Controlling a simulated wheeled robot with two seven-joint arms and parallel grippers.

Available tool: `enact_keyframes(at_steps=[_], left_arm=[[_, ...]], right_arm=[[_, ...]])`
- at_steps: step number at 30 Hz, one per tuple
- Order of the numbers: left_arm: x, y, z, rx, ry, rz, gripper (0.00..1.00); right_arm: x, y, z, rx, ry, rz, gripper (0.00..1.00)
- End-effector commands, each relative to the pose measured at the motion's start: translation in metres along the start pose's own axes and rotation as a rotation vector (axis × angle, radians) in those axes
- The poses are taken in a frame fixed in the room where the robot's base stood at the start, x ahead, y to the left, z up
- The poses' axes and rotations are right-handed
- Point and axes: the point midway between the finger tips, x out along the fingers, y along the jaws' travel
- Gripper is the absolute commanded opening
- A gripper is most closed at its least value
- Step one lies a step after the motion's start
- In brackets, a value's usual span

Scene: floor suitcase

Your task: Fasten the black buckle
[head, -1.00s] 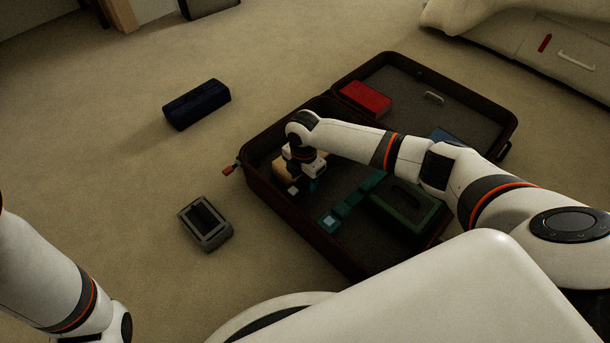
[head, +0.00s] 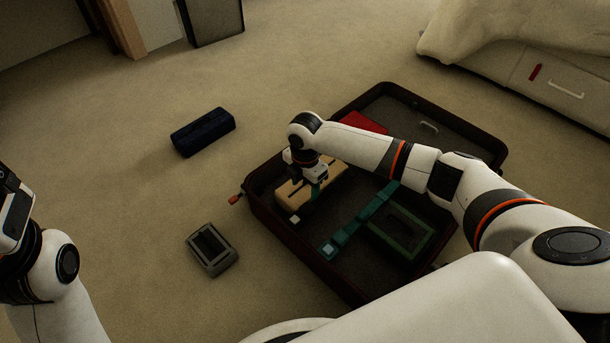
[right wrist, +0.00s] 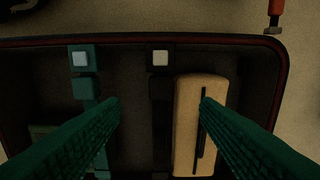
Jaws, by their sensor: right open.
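The black buckle's strap (right wrist: 160,95) lies in the open suitcase (right wrist: 215,42), its pale square end (right wrist: 160,58) towards the near wall. This pale end also shows in the head view (head: 294,219). My right gripper (right wrist: 160,104) is open and empty, with green fingers spread to either side of the black strap in the picture. Its right finger overlaps a tan box (right wrist: 190,125). In the head view, my right gripper (head: 316,188) is above the suitcase's left part by the tan box (head: 295,192). Of my left arm only links show at the left edge.
A teal strap (head: 350,220) with a pale end runs beside a green frame-like item (head: 412,226). A red box (head: 364,122) lies in the far half. On the floor are a dark blue bag (head: 203,132) and a grey case (head: 212,249). Carpet left of the suitcase is mostly clear.

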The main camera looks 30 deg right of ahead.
Motion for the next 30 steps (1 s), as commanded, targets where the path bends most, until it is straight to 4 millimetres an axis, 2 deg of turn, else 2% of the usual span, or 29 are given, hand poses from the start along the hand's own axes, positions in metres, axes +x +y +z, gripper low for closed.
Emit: enact_keyframes(at_steps=[3,12,14,17,20,22,26,29,30], left_arm=[[-0.002,0.001,-0.002,-0.002,0.014,0.005,1.00],[-0.003,0.001,-0.002,-0.002,0.014,0.005,1.00],[-0.003,0.001,-0.002,-0.002,0.014,0.005,1.00],[-0.001,0.001,-0.002,-0.002,0.015,0.006,1.00],[0.001,0.002,-0.003,-0.004,0.020,0.011,1.00],[-0.007,0.003,-0.006,-0.007,0.056,0.019,1.00],[-0.011,0.004,-0.008,-0.011,0.085,0.031,1.00],[-0.015,0.004,-0.009,-0.014,0.108,0.040,1.00],[-0.016,0.004,-0.009,-0.015,0.117,0.044,1.00]], right_arm=[[-0.008,0.000,0.000,0.000,0.000,0.000,0.56],[-0.008,0.000,0.000,0.000,-0.001,0.000,0.55],[-0.008,0.000,0.001,0.001,-0.003,-0.004,0.45],[-0.008,-0.006,0.015,0.007,-0.024,-0.052,0.29],[-0.010,-0.021,0.046,0.032,-0.083,-0.175,0.12],[-0.018,-0.036,0.078,0.065,-0.153,-0.300,0.01],[-0.051,-0.060,0.138,0.155,-0.336,-0.558,0.00],[-0.091,-0.072,0.177,0.236,-0.502,-0.745,0.00],[-0.110,-0.074,0.190,0.269,-0.574,-0.818,0.00]])
